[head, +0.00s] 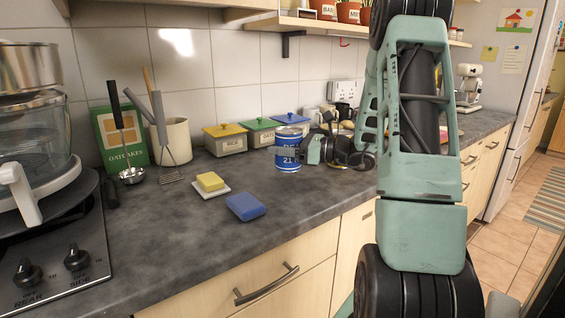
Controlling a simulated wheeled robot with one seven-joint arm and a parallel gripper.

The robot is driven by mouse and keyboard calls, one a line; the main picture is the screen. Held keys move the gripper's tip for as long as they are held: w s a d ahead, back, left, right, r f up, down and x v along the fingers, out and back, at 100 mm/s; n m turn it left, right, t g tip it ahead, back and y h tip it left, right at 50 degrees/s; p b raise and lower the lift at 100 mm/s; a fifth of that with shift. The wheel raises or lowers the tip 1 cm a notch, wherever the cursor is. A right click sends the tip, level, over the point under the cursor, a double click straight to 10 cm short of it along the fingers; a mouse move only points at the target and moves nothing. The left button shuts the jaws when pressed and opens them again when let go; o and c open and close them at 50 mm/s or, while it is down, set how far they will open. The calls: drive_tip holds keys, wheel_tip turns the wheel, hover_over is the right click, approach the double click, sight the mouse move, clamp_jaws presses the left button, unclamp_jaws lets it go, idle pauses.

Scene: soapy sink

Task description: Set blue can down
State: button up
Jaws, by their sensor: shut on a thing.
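The blue can (290,157) stands upright at the middle of the dark counter, in front of the lidded tubs. White lettering shows on its side. My gripper (290,151) reaches in from the right and is shut on the can, with a grey finger across its front. The other finger is hidden behind the can. The can's base appears at or very near the counter top (190,240); I cannot tell whether it touches.
Tubs with yellow (225,139), green (259,132) and blue (291,122) lids stand behind. Bare counter lies between the sponges and the can.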

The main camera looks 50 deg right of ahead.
sight(285, 159)
drive_tip(key=shift+f, duration=1.8)
drive_tip(key=shift+f, duration=0.15)
drive_tip(key=o, duration=1.3)
drive_tip(key=shift+s+d, duration=0.1)
drive_tip(key=shift+s, duration=0.1)
drive_tip(key=v, duration=1.1)
drive_tip(key=shift+s+d+b, duration=0.15)
drive_tip(key=shift+s+b, duration=0.15)
drive_tip(key=shift+b, duration=0.05)
